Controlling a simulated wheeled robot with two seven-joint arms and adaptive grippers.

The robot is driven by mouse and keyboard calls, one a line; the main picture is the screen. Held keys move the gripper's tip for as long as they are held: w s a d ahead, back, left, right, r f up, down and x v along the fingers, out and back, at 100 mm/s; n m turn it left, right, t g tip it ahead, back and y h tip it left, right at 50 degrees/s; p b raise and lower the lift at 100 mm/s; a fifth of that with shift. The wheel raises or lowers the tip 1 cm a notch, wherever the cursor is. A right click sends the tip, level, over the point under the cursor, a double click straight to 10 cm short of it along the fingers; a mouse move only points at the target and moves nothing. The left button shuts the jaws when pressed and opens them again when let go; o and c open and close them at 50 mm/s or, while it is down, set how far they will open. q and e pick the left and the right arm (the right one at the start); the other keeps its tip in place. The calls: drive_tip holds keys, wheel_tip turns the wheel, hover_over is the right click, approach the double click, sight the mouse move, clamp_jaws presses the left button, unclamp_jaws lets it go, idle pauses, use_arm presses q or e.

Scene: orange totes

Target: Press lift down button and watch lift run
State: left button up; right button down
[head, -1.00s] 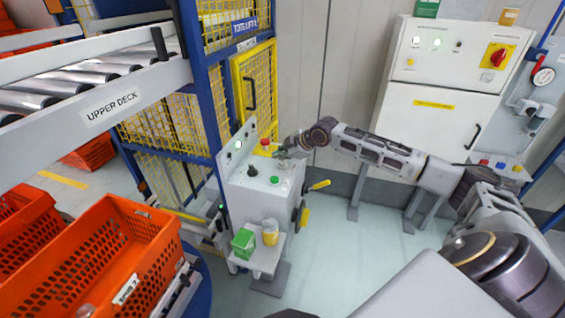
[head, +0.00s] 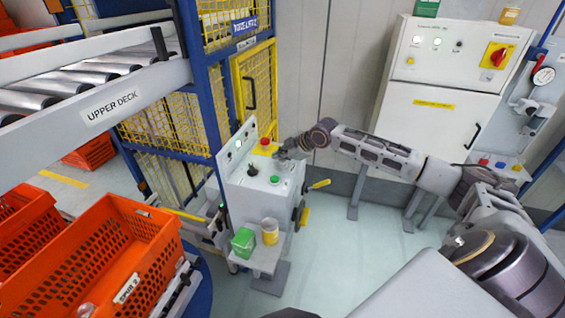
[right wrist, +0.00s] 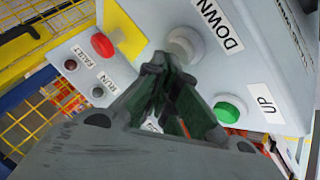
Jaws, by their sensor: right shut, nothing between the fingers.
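The lift control box (head: 258,203) stands beside the yellow mesh cage, with a green button (head: 274,180) and a dark knob on its sloped top. In the right wrist view the pale round button (right wrist: 184,44) sits beside the DOWN label (right wrist: 218,25), and the green button (right wrist: 228,112) beside the UP label (right wrist: 264,105). My right gripper (head: 283,152) is over the box's top. Its closed, empty fingertips (right wrist: 155,68) are close to the pale button; I cannot tell whether they touch it. My left gripper is not in view.
The lift cage (head: 244,85) stands behind the box. A red button (head: 265,142) sits on the box's back edge. A small shelf holds a green box (head: 243,242) and a yellow tub (head: 270,231). Orange totes (head: 110,250) and the upper deck rollers are at left.

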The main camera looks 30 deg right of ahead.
sight(281, 163)
drive_tip(key=shift+f, duration=0.45)
idle(0.6)
drive_tip(key=shift+r, duration=0.15)
idle(0.3)
drive_tip(key=shift+r+p, duration=0.9)
drive_tip(key=shift+p, duration=0.2)
drive_tip(key=shift+r+p, duration=2.05)
drive_tip(key=shift+r, duration=0.5)
drive_tip(key=shift+s+f, duration=0.1)
drive_tip(key=shift+f, duration=0.05)
